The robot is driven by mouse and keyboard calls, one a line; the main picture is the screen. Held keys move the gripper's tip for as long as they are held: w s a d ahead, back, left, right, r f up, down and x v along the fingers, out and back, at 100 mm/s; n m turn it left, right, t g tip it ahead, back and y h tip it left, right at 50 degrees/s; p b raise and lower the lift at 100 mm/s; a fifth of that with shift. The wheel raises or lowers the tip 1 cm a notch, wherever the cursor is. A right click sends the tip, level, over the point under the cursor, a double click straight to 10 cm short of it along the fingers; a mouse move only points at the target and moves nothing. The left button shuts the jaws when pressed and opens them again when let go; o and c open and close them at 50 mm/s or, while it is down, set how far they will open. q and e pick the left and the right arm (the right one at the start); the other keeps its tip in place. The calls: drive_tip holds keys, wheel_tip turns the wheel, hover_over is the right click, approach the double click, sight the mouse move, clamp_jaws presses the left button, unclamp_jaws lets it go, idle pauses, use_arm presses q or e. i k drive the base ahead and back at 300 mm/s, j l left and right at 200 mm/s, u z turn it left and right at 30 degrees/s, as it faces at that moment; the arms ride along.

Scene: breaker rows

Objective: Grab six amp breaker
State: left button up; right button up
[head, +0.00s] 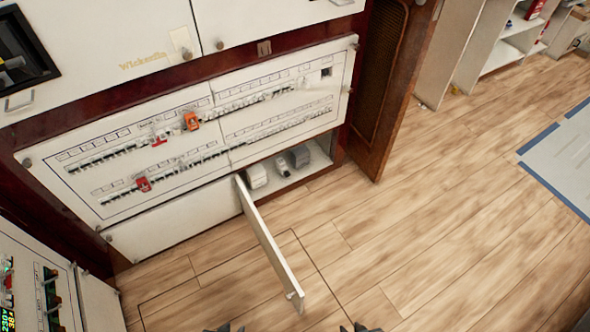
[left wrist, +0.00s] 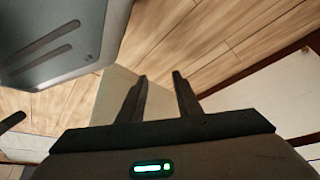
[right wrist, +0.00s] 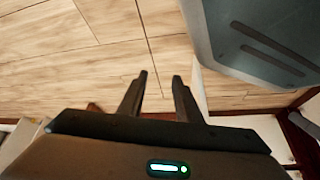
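A white breaker panel (head: 215,140) stands at the left with long rows of small breakers; their ratings are too small to read, so I cannot tell which is six amp. An orange piece (head: 191,121) and two red pieces (head: 159,140), (head: 143,184) sit on the rows. Below the panel's right half, an open compartment holds a white object (head: 256,175), a small pale object (head: 283,168) and a grey object (head: 300,157). My left gripper (left wrist: 160,78) and right gripper (right wrist: 160,75) are open and empty. Only their tips show at the head view's bottom edge, away from the panel.
An open narrow door (head: 270,245) juts out from the compartment over the floor. A panel with lit digits (head: 35,290) stands at the lower left. White shelves (head: 500,50) stand at the back right. The wooden floor (head: 430,200) in the middle is clear.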

sight(281, 165)
drive_tip(key=i+l+u, duration=0.1)
drive_tip(key=l, duration=0.4)
drive_tip(key=i+l, duration=0.15)
drive_tip(key=l, duration=0.35)
drive_tip(key=i+l+u, duration=0.15)
drive_tip(key=l, duration=0.4)
drive_tip(key=l+u, duration=0.1)
drive_tip(key=l, duration=0.4)
drive_tip(key=i+l, duration=0.15)
drive_tip(key=l, duration=0.2)
drive_tip(key=i+l+u, duration=0.1)
drive_tip(key=i+l, duration=0.25)
drive_tip(key=l, duration=0.3)
drive_tip(key=i+l, duration=0.15)
drive_tip(key=l, duration=0.2)
drive_tip(key=u, duration=0.05)
